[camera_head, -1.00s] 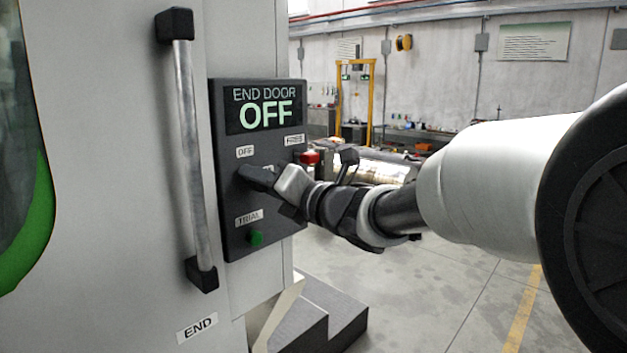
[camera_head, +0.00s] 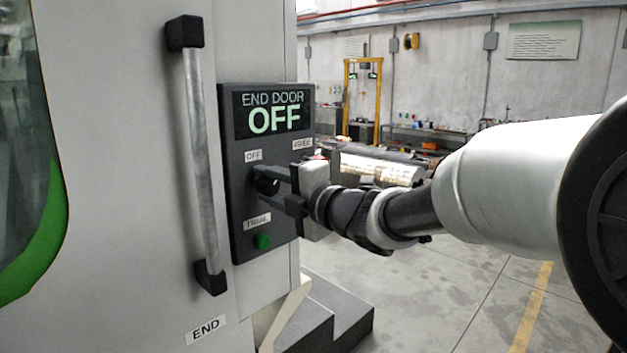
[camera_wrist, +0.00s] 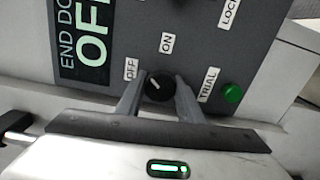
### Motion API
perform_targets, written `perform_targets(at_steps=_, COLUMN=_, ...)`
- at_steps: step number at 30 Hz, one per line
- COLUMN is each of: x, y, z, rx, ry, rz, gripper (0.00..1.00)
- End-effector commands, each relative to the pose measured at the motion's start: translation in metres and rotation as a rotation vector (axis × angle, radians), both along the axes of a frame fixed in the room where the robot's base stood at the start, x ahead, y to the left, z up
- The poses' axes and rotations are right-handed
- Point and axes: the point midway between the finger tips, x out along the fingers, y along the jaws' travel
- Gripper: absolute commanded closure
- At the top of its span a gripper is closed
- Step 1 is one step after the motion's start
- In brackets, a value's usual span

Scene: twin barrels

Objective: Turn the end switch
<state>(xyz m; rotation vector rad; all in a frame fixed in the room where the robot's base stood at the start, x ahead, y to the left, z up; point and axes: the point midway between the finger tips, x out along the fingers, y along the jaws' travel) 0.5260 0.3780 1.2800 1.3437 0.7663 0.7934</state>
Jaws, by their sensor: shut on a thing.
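The end switch is a round black knob (camera_wrist: 160,87) with a white pointer line, set in the dark control panel (camera_head: 242,220). In the wrist view the line slants up and left, nearer the OFF label than the ON label. The panel's display (camera_head: 273,116) reads END DOOR OFF. My gripper (camera_wrist: 159,94) is shut on the knob, with one finger on each side of it. In the head view my gripper (camera_head: 275,187) reaches the panel from the right, and part of the knob (camera_head: 266,186) shows between the fingers.
A long vertical door handle (camera_head: 202,160) stands out left of the panel. A green button (camera_head: 262,241) sits below the knob by the TRIAL label. A dark step (camera_head: 335,310) is on the floor below. Open floor lies to the right.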

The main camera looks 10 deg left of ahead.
Motion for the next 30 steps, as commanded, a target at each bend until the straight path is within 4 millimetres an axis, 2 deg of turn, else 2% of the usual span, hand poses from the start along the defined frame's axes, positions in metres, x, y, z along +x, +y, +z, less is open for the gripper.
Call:
perform_targets(at_steps=18, x=0.0004, y=-0.0008, z=0.0007, rx=0.288, ry=0.499, rz=-0.003, gripper=0.88)
perform_targets(at_steps=30, x=0.0003, y=-0.0007, z=-0.0004, rx=0.411, ry=0.704, rz=-0.003, gripper=0.88)
